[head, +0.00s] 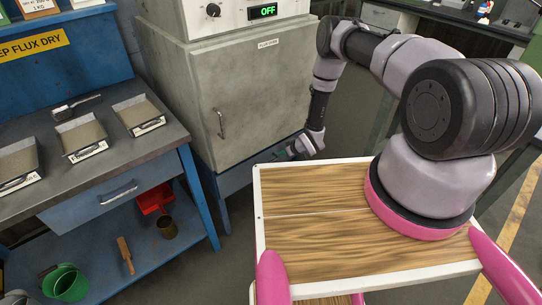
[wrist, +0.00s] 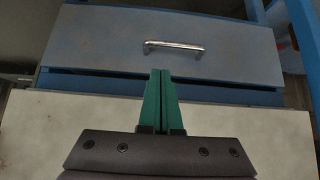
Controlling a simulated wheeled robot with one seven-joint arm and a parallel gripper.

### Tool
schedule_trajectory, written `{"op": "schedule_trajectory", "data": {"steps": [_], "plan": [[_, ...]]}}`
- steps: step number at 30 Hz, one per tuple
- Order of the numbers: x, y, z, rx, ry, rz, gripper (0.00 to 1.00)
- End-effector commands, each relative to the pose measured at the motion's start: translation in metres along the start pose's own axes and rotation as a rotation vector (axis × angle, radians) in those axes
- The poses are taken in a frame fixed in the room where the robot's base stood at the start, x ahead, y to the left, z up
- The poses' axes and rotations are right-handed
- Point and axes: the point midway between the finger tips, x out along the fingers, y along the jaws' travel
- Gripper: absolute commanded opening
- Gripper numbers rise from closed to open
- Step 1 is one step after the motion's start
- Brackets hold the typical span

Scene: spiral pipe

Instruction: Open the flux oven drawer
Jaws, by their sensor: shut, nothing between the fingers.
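A grey-blue drawer front (wrist: 110,35) with a chrome bar handle (wrist: 174,46) lies ahead of my gripper (wrist: 160,74) in the wrist view. The drawer looks shut. My green fingers are together and empty; their tips appear just short of the handle, a little to its left, with no contact visible. In the head view my gripper (head: 283,154) is low beside the front of the grey oven (head: 260,90), which is labelled flux oven and stands on a blue stand (head: 222,182). The handle on the stand is not clear there.
The blue workbench (head: 170,130) at left holds several trays and has its own handled drawer (head: 115,190). A red bin (head: 155,198) sits on its lower shelf. A wood-topped surface (head: 310,190) is in front. The oven door has a vertical handle (head: 221,122).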

Motion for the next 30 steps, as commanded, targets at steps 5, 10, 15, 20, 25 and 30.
{"op": "schedule_trajectory", "data": {"steps": [5, 10, 15, 20, 25, 30], "plan": [[0.020, -0.002, 0.003, -0.002, 0.001, -0.002, 0.00], [0.052, -0.002, 0.003, -0.003, 0.001, -0.002, 0.00], [0.079, -0.002, 0.003, -0.003, 0.000, -0.001, 0.00], [0.094, -0.002, 0.003, -0.001, -0.001, -0.001, 0.00], [0.099, -0.002, 0.002, -0.002, -0.001, -0.001, 0.00], [0.099, -0.001, 0.002, -0.001, -0.001, -0.001, 0.00]]}}
